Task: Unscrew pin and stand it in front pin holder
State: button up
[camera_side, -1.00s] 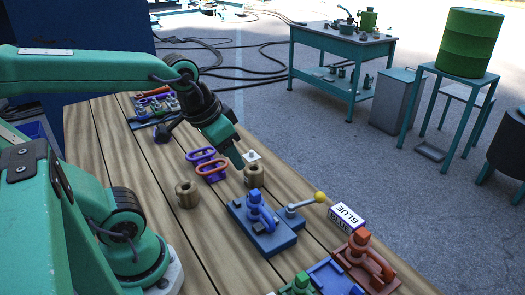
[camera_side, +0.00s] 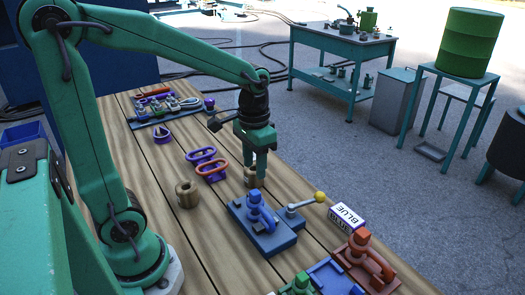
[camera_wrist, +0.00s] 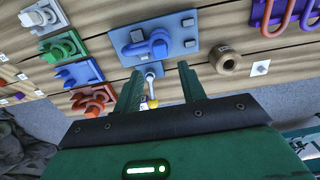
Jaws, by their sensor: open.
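A blue shackle (camera_side: 256,214) stands on a blue base plate (camera_side: 275,243), with a blue block-like pin head (camera_side: 255,196) on top. In the wrist view the shackle (camera_wrist: 158,45) lies beyond my fingertips, roughly between them. My gripper (camera_side: 254,174) points down, open and empty, above the table behind the blue plate. It also shows in the wrist view (camera_wrist: 160,76). One brown holder (camera_side: 250,183) is partly hidden by my fingers. In the wrist view that holder (camera_wrist: 226,62) is right of my right finger.
A lever with a yellow knob (camera_side: 320,197) and a sign reading BLUE (camera_side: 346,216) are right of the blue plate. A red fixture (camera_side: 362,262) and a green one (camera_side: 299,286) are nearer. Purple and red shackles (camera_side: 208,168) lie behind.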

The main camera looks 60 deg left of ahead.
jog(key=shift+f, duration=0.1)
jog(key=shift+f, duration=1.85)
jog(key=shift+r+m, duration=0.1)
jog(key=shift+m, duration=0.2)
jog(key=m, duration=1.2)
jog(key=shift+m, duration=0.3)
jog(key=m, duration=0.4)
jog(key=shift+m, duration=0.4)
